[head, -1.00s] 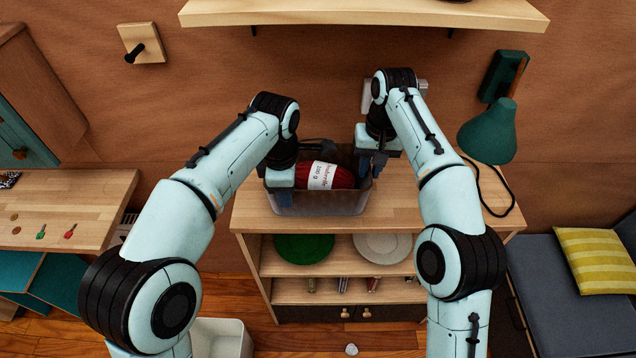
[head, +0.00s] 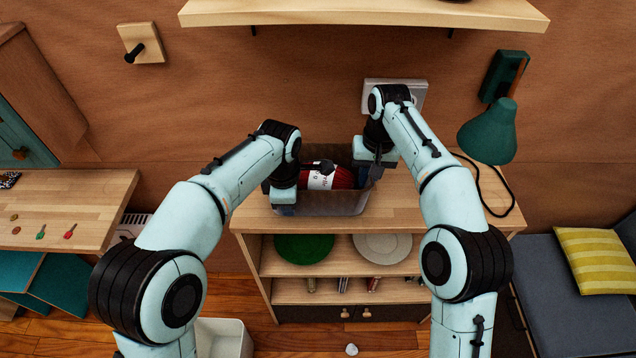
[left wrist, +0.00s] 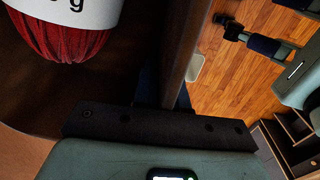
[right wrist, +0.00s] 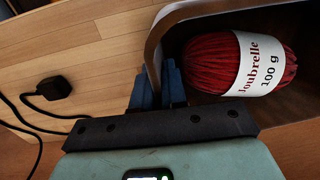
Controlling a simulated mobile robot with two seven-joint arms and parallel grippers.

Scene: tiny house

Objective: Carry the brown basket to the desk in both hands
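The brown basket (head: 322,203) sits on top of the wooden shelf unit, with a red ball of yarn (head: 343,177) with a white label in it. My left gripper (head: 285,205) is at the basket's left end; in the left wrist view its blue fingers stand either side of the basket wall (left wrist: 178,50), close against it. My right gripper (head: 374,175) is at the right end; in the right wrist view its fingers (right wrist: 159,87) close on the wall, one inside and one outside. A wooden desk top (head: 95,195) is at the left.
The shelf unit (head: 430,208) holds a green plate (head: 304,248) and a pale plate (head: 382,248) below. A green lamp (head: 488,135) and its cord are at right. Small coloured items (head: 55,232) lie on the desk. A wall shelf (head: 360,14) hangs above. A pale bin (head: 222,338) stands on the floor.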

